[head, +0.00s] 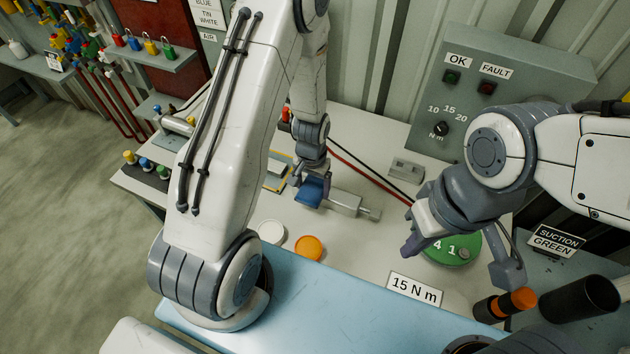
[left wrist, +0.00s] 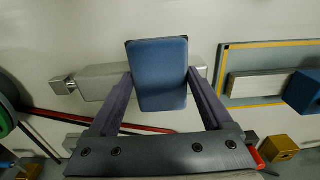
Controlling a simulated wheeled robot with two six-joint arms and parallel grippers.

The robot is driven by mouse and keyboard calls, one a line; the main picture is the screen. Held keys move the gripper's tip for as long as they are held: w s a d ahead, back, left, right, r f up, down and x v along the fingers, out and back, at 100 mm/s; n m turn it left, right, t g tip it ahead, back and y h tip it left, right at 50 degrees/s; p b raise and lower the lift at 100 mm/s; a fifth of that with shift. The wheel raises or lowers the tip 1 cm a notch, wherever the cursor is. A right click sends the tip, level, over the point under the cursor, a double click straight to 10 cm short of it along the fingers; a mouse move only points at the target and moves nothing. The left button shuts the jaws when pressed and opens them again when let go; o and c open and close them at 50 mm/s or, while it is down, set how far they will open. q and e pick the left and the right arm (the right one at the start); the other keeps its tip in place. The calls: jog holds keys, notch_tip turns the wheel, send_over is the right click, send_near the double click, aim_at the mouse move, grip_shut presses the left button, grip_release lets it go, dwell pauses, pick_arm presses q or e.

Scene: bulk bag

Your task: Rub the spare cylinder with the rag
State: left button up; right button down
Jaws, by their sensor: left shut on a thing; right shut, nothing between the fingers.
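The blue rag (head: 312,191) is a small padded block. It is gripped between the fingers of my left gripper (head: 313,181); in the left wrist view the rag (left wrist: 158,75) fills the space between the fingertips. The spare cylinder (head: 345,203) is a grey body with a rod at its right end, lying on the white bench. My right gripper (head: 411,244) is shut and empty, beside the green disc.
A green disc (head: 453,250), an orange disc (head: 309,248) and a white disc (head: 271,232) lie on the bench. A yellow-edged tray (left wrist: 228,97) is beside the cylinder. Red and black hoses (head: 368,170) run behind it. A grey control box (head: 500,85) stands at the back.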

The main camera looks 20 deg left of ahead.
pick_arm(q)
jog(key=shift+f, duration=0.15)
jog(key=shift+o, duration=0.2)
jog(key=shift+w+d+f, duration=0.1)
jog(key=shift+w+f, duration=0.05)
jog(key=shift+w, duration=1.85)
jog(key=shift+c, duration=0.9)
jog(key=shift+w+r+p, duration=0.15)
jog(key=shift+r+p, duration=0.2)
jog(key=shift+r, duration=0.15)
jog(key=shift+r+p, duration=1.85)
jog(key=shift+r, duration=0.7)
